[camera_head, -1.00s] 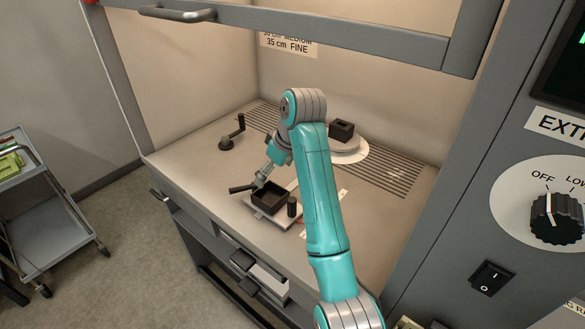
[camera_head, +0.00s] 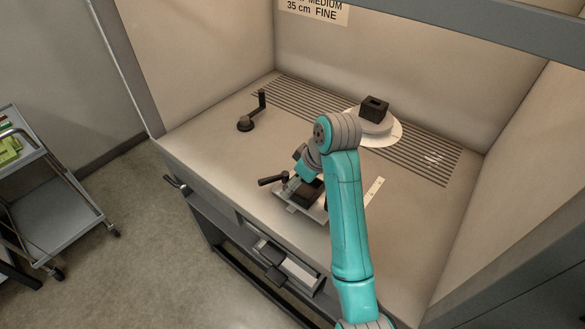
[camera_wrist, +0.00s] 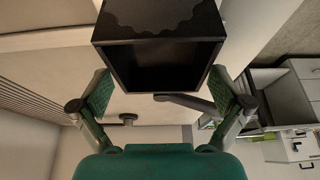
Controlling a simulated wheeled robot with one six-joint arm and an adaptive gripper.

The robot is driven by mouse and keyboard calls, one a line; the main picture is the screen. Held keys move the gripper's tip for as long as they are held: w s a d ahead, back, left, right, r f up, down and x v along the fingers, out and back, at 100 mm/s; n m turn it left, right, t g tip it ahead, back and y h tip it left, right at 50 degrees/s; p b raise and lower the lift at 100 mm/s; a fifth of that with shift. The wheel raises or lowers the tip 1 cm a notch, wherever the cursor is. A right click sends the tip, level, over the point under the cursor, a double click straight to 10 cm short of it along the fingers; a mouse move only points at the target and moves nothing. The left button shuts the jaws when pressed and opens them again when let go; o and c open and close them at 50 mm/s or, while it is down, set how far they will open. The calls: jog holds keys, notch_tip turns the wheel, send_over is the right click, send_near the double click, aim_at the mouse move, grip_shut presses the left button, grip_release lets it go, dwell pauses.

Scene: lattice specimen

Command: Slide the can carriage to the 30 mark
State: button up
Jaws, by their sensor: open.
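The can carriage appears to be the black open box (camera_head: 309,193) on a light metal plate (camera_head: 318,215) near the front edge of the hood's work surface. A dark handle (camera_head: 270,181) sticks out at its left. My arm partly hides the box. A pale scale strip (camera_head: 375,191) lies to its right; its marks are too small to read. My gripper (camera_head: 287,186) is at the left side of the box. In the wrist view, the open box (camera_wrist: 160,55) fills the upper middle, and my open gripper (camera_wrist: 162,92) has a finger on either side of its near part. I cannot tell whether they touch it.
A slotted grille (camera_head: 430,160) runs along the rear. The hood's walls enclose the surface. A trolley (camera_head: 50,200) stands left.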

jog(key=shift+a+f, duration=0.1)
jog(key=shift+f, duration=0.1)
jog(key=c, duration=1.5)
jog(key=shift+w+d, duration=0.45)
jog(key=shift+w, duration=0.2)
jog(key=shift+w+d, duration=0.45)
jog(key=shift+w, duration=0.2)
jog(key=shift+c, duration=0.2)
jog(key=shift+w+d+r, duration=0.25)
jog(key=shift+w+d, duration=0.15)
jog(key=shift+w, duration=0.1)
jog(key=shift+w+d+r, duration=0.25)
jog(key=shift+w+d, duration=0.15)
jog(key=shift+w, duration=0.1)
jog(key=shift+f, duration=0.1)
